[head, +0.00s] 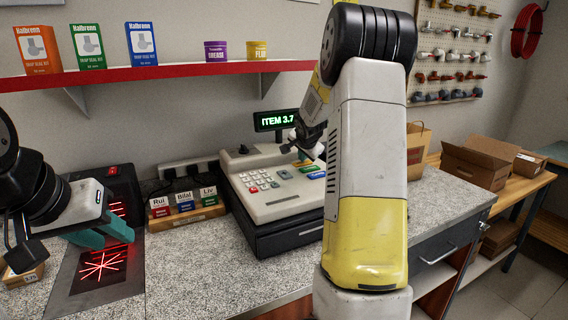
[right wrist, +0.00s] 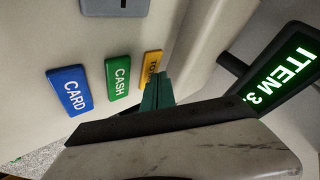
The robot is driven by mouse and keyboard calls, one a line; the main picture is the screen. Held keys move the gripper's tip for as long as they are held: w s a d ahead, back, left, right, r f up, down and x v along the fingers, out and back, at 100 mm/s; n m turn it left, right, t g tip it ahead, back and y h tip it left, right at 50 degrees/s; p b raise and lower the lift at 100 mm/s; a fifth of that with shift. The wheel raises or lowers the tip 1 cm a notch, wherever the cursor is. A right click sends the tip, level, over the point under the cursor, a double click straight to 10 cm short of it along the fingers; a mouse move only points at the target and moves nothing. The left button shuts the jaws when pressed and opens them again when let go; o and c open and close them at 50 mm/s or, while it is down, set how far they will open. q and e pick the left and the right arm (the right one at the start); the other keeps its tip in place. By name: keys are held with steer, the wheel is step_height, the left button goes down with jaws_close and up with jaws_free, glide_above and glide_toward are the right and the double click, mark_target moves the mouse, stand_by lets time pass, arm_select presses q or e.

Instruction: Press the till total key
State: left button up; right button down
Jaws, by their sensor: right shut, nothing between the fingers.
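The yellow total key (right wrist: 151,66) is partly seen in the right wrist view, beside the green CASH key (right wrist: 117,78) and the blue CARD key (right wrist: 69,91). My right gripper (right wrist: 157,93) is shut and empty, its teal tip close beside the total key's lower end. I cannot tell whether it touches. In the head view my right arm hides part of the till. My left gripper (head: 103,236) looks open and empty, above the scanner plate at the left.
The scanner (head: 98,268) glows with red lines. A small box (head: 22,278) lies at its left. A red shelf (head: 170,70) hangs above. Cardboard boxes (head: 475,166) stand on the right bench.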

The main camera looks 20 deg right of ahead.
mark_target(303, 164)
stand_by(0.4)
steer(key=shift+r, duration=0.5)
steer(key=shift+r, duration=3)
